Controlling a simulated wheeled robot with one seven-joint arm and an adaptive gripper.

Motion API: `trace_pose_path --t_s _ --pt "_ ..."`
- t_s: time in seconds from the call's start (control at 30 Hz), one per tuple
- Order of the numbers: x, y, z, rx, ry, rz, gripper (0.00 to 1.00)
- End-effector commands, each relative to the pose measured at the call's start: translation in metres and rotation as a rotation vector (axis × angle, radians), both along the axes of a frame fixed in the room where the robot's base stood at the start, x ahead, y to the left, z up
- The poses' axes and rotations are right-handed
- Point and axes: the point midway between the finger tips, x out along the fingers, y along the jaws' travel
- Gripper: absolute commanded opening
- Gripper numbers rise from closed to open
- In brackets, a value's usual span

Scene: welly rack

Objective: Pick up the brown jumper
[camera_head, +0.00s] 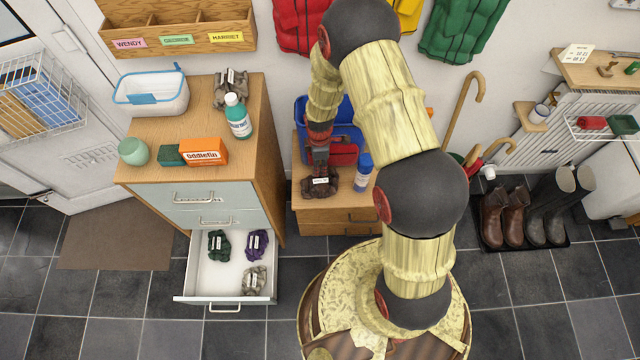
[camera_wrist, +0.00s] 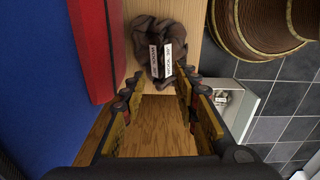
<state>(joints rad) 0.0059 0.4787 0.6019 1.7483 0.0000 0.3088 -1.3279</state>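The brown jumper (camera_head: 322,190) is a dark brown folded bundle with a white label. It lies near the front of the low wooden cabinet (camera_head: 345,215). My gripper (camera_head: 318,150) points down just above and behind it, hiding part of it. In the wrist view the jumper (camera_wrist: 152,32) lies just past the fingertips, with two white label faces showing. Whether a fingertip touches the jumper I cannot tell.
A blue crate (camera_head: 301,125) with a red item stands behind my gripper, and a blue-and-white bottle (camera_head: 362,172) stands to its right. The tall dresser (camera_head: 262,125) is to the left. Its open drawer (camera_head: 205,290) holds green, purple and beige bundles. A grey-brown bundle (camera_head: 230,90) sits on top.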

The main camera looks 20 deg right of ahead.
Motion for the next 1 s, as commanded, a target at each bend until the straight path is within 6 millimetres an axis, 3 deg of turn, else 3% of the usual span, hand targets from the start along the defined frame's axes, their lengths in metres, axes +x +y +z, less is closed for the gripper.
trace_pose_path --t_s 0.47,0.7,1.0 --pt "-0.002 -0.001 -0.047 0.000 0.005 0.012 0.30" --pt "-0.002 -0.001 -0.081 0.000 0.005 0.012 0.30" --pt "-0.001 -0.001 -0.083 0.000 0.004 0.012 0.29"
